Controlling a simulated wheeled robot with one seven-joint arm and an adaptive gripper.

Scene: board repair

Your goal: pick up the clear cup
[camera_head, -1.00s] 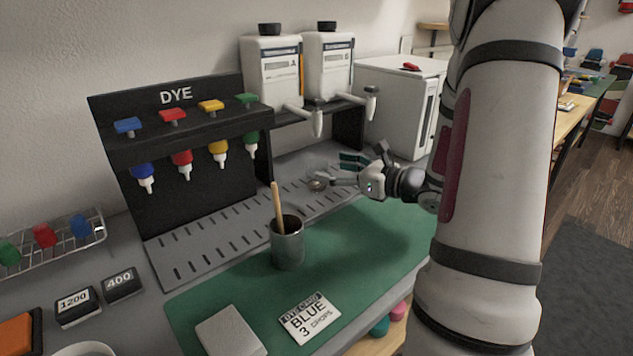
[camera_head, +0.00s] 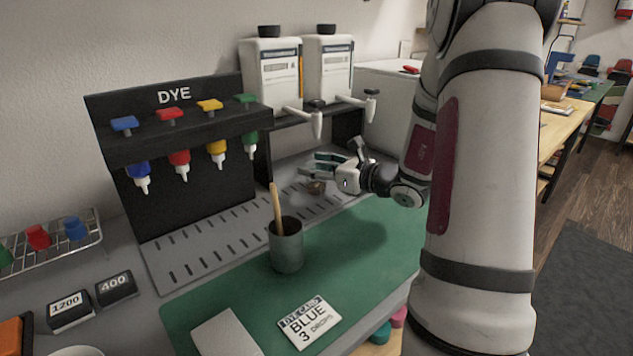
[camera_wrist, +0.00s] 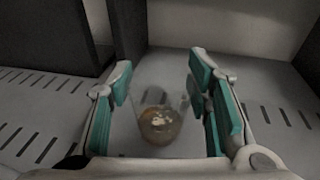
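The clear cup (camera_wrist: 158,118) stands upright on the slotted metal tray and holds some brownish liquid. In the wrist view it sits between the two teal-padded fingers of my gripper (camera_wrist: 160,95), with a visible gap on each side. In the head view the cup (camera_head: 316,188) is small, and its clear walls are hard to make out. My gripper (camera_head: 328,170) is at the cup, reaching in from the right, and is open. Its fingers do not appear to touch the cup.
Two white dispensers (camera_head: 272,75) stand behind on a black stand. A black DYE rack (camera_head: 185,110) with coloured bottles is at left.

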